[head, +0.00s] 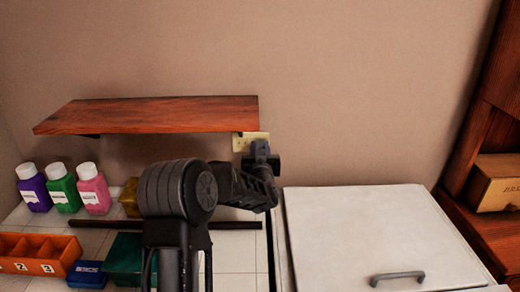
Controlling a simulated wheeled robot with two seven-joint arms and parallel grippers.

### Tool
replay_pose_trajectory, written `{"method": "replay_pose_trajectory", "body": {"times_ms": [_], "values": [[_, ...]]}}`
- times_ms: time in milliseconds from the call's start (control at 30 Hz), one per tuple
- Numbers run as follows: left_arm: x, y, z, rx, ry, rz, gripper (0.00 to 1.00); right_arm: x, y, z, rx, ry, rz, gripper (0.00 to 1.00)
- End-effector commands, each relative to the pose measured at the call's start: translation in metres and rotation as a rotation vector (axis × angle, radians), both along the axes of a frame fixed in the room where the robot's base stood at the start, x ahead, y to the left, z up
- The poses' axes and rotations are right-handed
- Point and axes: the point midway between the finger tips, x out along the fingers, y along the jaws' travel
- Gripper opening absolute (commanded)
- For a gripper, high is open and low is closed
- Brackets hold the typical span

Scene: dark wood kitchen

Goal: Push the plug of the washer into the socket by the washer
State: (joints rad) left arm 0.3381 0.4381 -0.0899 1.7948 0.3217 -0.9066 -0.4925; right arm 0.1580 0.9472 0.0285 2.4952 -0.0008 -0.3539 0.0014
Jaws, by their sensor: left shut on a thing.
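The cream socket (243,141) is on the back wall, just under the right end of the wooden shelf. The white washer (365,225) stands to the right of it, its flat top and grey handle showing. My left gripper (262,152) is at the wall, in front of the right part of the socket and covering some of it. It is shut on the plug, which I cannot tell apart from the dark fingers. Whether the plug is in the socket cannot be seen. My right gripper is not in view.
The wooden shelf (160,114) juts out just above and left of the gripper. Purple, green and pink bottles (92,190), an orange numbered tray (38,256), a blue box (88,274) and a green box (124,258) are at left. A carton (494,184) is at right.

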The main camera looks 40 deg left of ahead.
Motion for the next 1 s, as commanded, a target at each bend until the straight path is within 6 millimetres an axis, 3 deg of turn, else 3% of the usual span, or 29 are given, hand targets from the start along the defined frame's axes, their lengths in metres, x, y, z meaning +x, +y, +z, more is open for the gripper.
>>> {"method": "replay_pose_trajectory", "body": {"times_ms": [1000], "values": [[0.0000,0.0006,0.0000,0.000,0.000,0.001,0.00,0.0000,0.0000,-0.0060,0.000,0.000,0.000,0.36]]}}
